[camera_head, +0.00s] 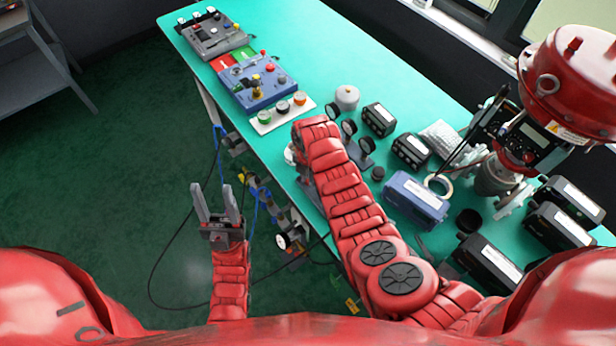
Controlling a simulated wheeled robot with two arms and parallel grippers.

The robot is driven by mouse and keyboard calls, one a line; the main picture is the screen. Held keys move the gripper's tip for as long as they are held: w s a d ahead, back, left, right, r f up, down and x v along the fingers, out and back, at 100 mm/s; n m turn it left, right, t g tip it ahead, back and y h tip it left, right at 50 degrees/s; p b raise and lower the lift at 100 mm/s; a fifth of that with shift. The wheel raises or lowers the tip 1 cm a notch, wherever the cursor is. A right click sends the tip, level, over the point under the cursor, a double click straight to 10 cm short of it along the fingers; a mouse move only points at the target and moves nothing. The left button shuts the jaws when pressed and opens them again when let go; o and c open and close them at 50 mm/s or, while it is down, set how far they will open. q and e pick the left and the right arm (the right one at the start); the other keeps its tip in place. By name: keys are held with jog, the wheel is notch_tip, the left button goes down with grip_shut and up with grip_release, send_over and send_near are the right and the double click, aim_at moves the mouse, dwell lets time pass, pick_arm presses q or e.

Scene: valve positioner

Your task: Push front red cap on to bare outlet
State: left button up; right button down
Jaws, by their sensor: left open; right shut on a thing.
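A blue unit (254,82) stands near the table's left edge, with a red knob (270,68), a small red tip (262,53) and a brass fitting on it. I cannot tell which red part is the front cap, and I cannot make out the bare outlet. My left gripper (215,198) is open and empty, in front of the table and over the floor. My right arm reaches over the table. Its gripper (292,156) is mostly hidden beneath the wrist, to the near right of the blue unit. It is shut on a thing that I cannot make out.
A white strip (263,127) with green, black and orange caps lies between the blue unit and my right wrist. A grey unit (216,40) stands at the far end. Gauges, dark boxes and a red valve actuator (575,85) crowd the right. Cables hang below the front edge.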

jog(key=shift+r+p, duration=0.3)
jog(key=shift+r, duration=0.8)
dwell(1.1)
jog(key=shift+r, duration=1.95)
